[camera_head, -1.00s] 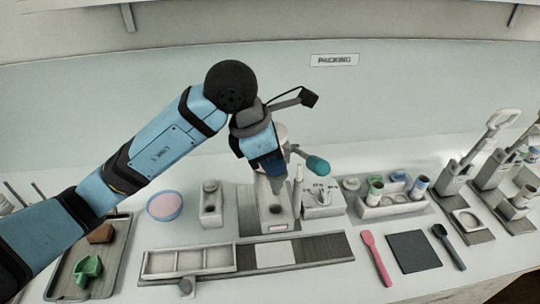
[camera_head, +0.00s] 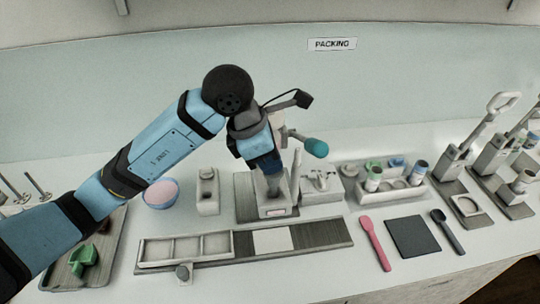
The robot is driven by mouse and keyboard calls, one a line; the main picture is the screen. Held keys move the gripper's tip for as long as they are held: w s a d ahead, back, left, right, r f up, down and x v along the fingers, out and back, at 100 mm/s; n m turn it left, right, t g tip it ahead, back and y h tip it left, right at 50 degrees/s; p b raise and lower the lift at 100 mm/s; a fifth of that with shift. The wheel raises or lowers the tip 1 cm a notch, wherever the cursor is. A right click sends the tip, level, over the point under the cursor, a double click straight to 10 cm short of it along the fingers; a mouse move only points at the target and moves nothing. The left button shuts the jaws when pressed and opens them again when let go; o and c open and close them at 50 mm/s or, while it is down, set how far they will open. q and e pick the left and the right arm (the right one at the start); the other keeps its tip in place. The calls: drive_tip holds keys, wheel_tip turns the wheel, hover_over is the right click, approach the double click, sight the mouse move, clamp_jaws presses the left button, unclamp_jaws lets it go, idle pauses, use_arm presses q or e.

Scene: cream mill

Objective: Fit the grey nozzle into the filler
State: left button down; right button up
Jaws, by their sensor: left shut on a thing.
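The filler (camera_head: 279,207) stands on a dark base board in the middle of the bench, with a teal-knobbed lever (camera_head: 316,147) on its right. My left gripper (camera_head: 270,176) points down over the front of the filler and is shut on a small grey piece, likely the nozzle (camera_head: 273,187). The gripper and wrist hide much of the filler's upper part. I cannot tell whether the nozzle touches the filler or is seated in it. My right gripper is not in view.
A blue-rimmed bowl (camera_head: 161,194) and a pale block (camera_head: 208,190) stand left of the filler. A long sectioned tray (camera_head: 190,248) lies in front. Jars in a rack (camera_head: 385,192), a pink spatula (camera_head: 376,243) and a dark mat (camera_head: 413,236) are right. Green piece in tray (camera_head: 84,262), far left.

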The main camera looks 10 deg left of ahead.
sight(270, 184)
use_arm(q)
drive_tip(key=shift+f+b, duration=1.7)
drive_tip(key=shift+f, duration=0.35)
drive_tip(key=shift+f+b, duration=0.65)
drive_tip(key=shift+f, duration=0.05)
drive_tip(key=c, duration=1.1)
unclamp_jaws()
drive_tip(key=shift+c, duration=0.2)
drive_tip(key=shift+r, duration=0.1)
drive_tip(key=shift+r+p, duration=1.25)
drive_tip(key=shift+r, duration=1.7)
